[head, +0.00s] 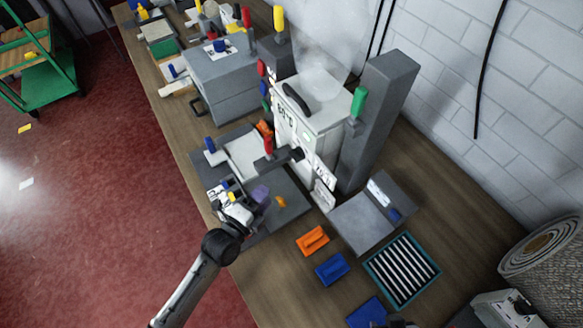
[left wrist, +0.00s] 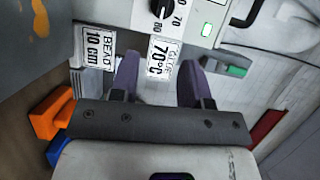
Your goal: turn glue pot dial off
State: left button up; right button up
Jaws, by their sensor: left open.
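The glue pot (head: 322,108) is a white box with a black lid handle, standing at the back of the bench. Its black dial (head: 297,154) is on the front face. In the left wrist view the dial (left wrist: 160,8) is at the top edge, partly cut off, with 70 and 80 printed beside it. A green light (left wrist: 207,29) is lit to its right. My left gripper (head: 262,196) is in front of the pot, open and empty. In the left wrist view its purple fingers (left wrist: 160,72) point toward the panel, apart from the dial. My right gripper is not seen.
Orange (head: 312,240) and blue (head: 331,268) blocks lie on the bench. A slatted tray (head: 402,268) is nearby. A grey column (head: 380,115) stands right of the pot.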

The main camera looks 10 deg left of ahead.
aim_at(297, 155)
pick_arm(q)
jog(key=x, duration=1.4)
jog(key=shift+w+a+r+b, duration=0.15)
jog(key=shift+w+b, duration=0.15)
grip_shut()
